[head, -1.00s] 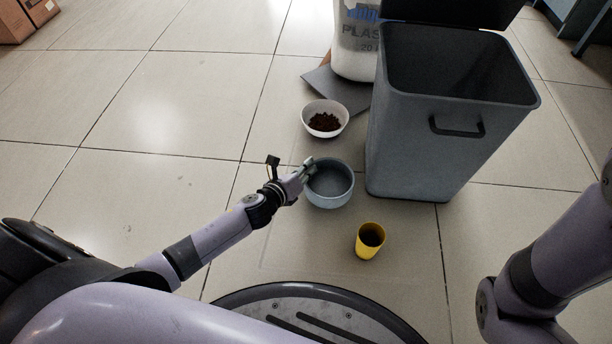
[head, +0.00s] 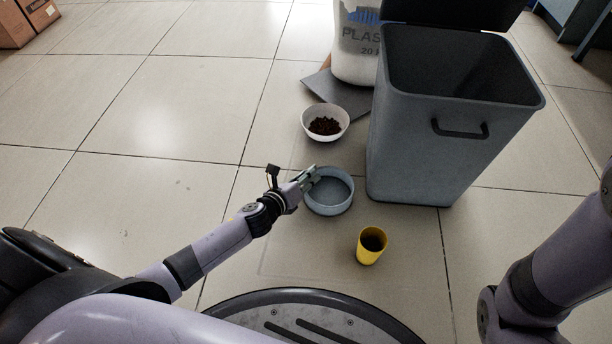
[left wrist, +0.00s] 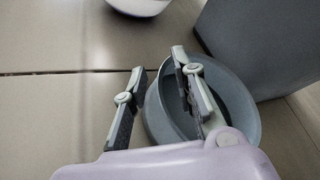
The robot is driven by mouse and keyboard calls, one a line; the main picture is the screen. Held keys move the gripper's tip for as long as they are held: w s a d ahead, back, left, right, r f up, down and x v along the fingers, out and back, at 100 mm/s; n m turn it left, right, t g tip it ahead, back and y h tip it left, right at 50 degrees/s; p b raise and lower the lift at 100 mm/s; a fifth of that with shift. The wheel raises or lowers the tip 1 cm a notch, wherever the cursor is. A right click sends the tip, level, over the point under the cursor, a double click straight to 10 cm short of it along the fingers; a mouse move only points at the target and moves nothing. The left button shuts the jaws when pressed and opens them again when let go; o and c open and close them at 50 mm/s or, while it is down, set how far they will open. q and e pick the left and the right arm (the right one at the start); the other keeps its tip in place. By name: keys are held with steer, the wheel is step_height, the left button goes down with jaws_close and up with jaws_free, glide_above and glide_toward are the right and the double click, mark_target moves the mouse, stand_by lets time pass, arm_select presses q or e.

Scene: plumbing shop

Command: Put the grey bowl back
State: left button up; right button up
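The grey bowl (head: 331,208) stands upright and empty on the tiled floor, in front of the white bowl and left of the bin. It also shows in the left wrist view (left wrist: 244,108). My left gripper (head: 311,173) is at the bowl's left rim. In the left wrist view its two fingers (left wrist: 159,66) are spread apart, one outside the bowl and one over its inside, with the rim between them. Neither finger clearly presses the wall. Of my right arm only a part shows at the right edge in the head view; its gripper is out of view.
A white bowl (head: 343,133) with brown pellets stands behind the grey bowl. A grey bin (head: 415,165) with its lid open is close on the right. A yellow cup (head: 369,255) stands in front. A white sack (head: 356,62) is behind. The floor (head: 130,195) at left is clear.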

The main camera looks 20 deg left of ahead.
arm_select(q)
steer(key=shift+r, duration=0.15)
steer(key=shift+s+r+p, duration=0.15)
steer(key=shift+s+p, duration=0.15)
steer(key=shift+p, duration=0.1)
steer(key=p+v, duration=0.4)
steer(key=v, duration=0.6)
steer(key=shift+s+a+r+p, duration=0.15)
steer(key=shift+s+p, duration=0.2)
steer(key=shift+s, duration=0.25)
